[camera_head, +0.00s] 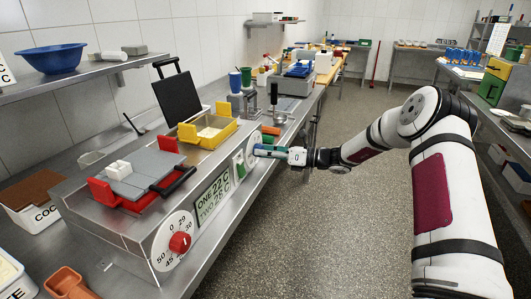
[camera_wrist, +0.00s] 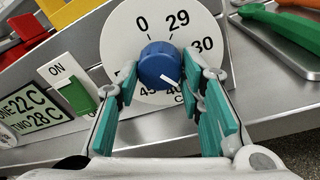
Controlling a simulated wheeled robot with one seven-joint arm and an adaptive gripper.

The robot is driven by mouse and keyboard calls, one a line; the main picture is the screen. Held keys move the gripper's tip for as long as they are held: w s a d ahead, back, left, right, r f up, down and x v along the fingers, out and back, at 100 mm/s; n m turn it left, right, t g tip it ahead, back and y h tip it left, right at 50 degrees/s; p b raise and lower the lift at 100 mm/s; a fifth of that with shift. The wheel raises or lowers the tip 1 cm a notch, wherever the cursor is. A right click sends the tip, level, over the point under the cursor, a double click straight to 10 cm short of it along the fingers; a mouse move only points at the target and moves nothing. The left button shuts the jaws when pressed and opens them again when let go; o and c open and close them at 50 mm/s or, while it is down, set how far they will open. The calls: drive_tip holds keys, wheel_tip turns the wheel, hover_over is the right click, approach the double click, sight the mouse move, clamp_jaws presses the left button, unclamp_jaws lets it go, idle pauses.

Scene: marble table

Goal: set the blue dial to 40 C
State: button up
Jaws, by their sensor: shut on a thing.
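The blue dial (camera_wrist: 159,63) sits on a round white scale plate (camera_wrist: 118,42) in the wrist view. Its white pointer line (camera_wrist: 171,81) slants down and right, its tip close to the partly hidden 40 mark. The marks 0, 29 and 30 are clear above; a right-hand part of the scale is behind a finger. My gripper (camera_wrist: 160,76) is shut on the blue dial, one teal finger on each side. In the head view my gripper (camera_head: 268,151) reaches the machine's front from the right, and the dial is mostly hidden there.
A display (camera_head: 213,197) reads ONE 22 C and TWO 28 C. A green ON switch (camera_wrist: 77,95) stands left of the blue dial. A red dial (camera_head: 180,242) is nearer on the same front. A green-handled tool (camera_wrist: 280,23) lies at the right. The aisle floor (camera_head: 345,235) is clear.

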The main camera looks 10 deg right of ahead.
drive_tip(key=m, duration=0.5)
drive_tip(key=shift+f+m, duration=0.1)
drive_tip(key=shift+m, duration=0.3)
idle(0.4)
drive_tip(key=o, duration=1.2)
drive_tip(key=shift+c, duration=0.2)
drive_tip(key=v, duration=1.2)
drive_tip(key=shift+f, duration=0.25)
